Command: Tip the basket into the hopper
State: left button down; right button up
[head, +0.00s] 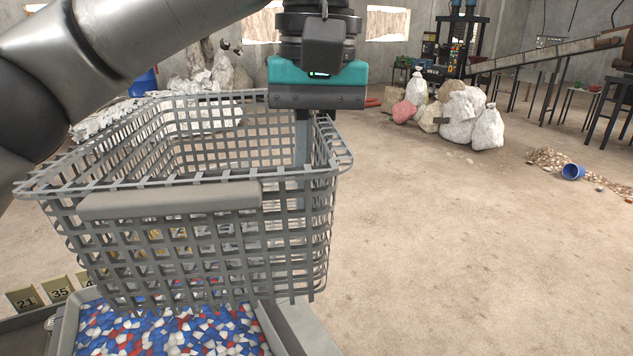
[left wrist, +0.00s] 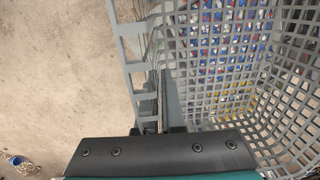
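A grey mesh basket (head: 170,200) with a solid handle bar on its near side hangs roughly upright at the left of the head view. My left gripper (head: 305,150) comes down at its right rim and is shut on that side wall. In the left wrist view the fingers (left wrist: 150,115) lie along the basket's edge, and the mesh (left wrist: 235,60) fills the right half. I see no load clearly inside the basket. Below it is an open bin (head: 275,325) full of blue, white and red chips; I cannot tell whether this is the hopper. My right gripper is out of view.
Number cards (head: 58,288) stand left of the bin. Open concrete floor (head: 430,250) lies to the right. White sacks (head: 470,118), an inclined conveyor (head: 550,57) and a tipped blue bucket (head: 572,172) with spilled bits are farther back.

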pick_arm(q)
jog(key=s+a, duration=0.1)
jog(key=s+a+r, duration=0.1)
jog(key=s, duration=0.1)
jog(key=s+a+r, duration=0.1)
jog(key=shift+s+a+r, duration=0.2)
jog(key=shift+s+a, duration=0.1)
jog(key=shift+a, duration=0.1)
jog(key=shift+s+a+r, duration=0.2)
jog(key=shift+s+a, duration=0.25)
jog(key=shift+s, duration=0.2)
jog(key=shift+r, duration=0.1)
